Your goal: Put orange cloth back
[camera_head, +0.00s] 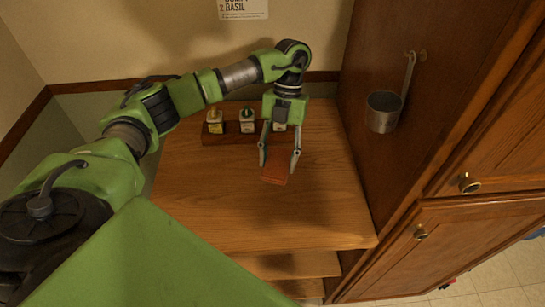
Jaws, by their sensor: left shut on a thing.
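The orange cloth (274,175) is a small reddish-orange piece that hangs between the fingertips of my left gripper. My left gripper (279,158) points down over the wooden counter (210,197) and is shut on the cloth. The cloth's lower end is at or just above the wood; I cannot tell whether it touches. My right gripper is not in view.
A dark wooden rack (222,138) with several small jars stands at the back of the counter, just behind my gripper. A metal cup (383,111) hangs on the cabinet side (372,60) at right. The counter's front and left are clear.

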